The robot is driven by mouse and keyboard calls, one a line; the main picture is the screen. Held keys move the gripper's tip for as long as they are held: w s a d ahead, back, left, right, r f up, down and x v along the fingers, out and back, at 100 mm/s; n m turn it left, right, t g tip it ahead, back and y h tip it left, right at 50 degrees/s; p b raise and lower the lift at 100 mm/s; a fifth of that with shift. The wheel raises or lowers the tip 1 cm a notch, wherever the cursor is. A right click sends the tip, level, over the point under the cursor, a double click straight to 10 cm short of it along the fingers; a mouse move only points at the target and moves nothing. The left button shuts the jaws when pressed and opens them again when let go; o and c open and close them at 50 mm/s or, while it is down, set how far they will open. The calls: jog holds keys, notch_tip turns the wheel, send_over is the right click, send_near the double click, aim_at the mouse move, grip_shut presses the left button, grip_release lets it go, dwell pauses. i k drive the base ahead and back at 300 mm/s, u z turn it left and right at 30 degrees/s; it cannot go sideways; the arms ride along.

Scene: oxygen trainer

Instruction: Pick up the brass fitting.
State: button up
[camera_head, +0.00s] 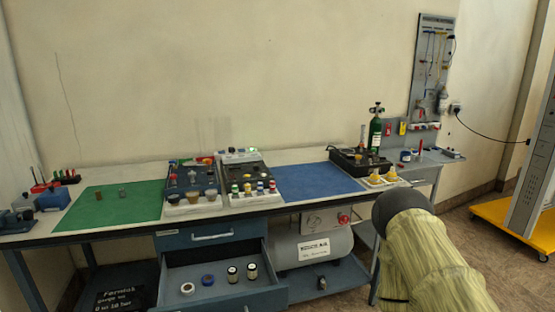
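A small brownish-gold piece (98,196), which looks like the brass fitting, stands on the left part of the green mat (140,207) on the workbench. It is too small to make out its details. A small greyish, clear-looking piece (122,191) stands to its right, apart from it. My gripper is not in view. What looks like part of my arm, with a yellowish-green cover and a dark rounded end, fills the lower right.
Trainer panels with small parts (190,180) stand mid-bench, beside a blue mat (322,182). A green cylinder (375,134) stands at the right. An open drawer (222,290) juts out below. Red-handled tools and blue blocks (53,198) sit at the left end.

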aim_at(97, 193)
jog(key=u, duration=0.5)
jog(key=k, duration=0.65)
jog(key=u, duration=0.7)
jog(key=i, duration=1)
jog(key=z, duration=0.15)
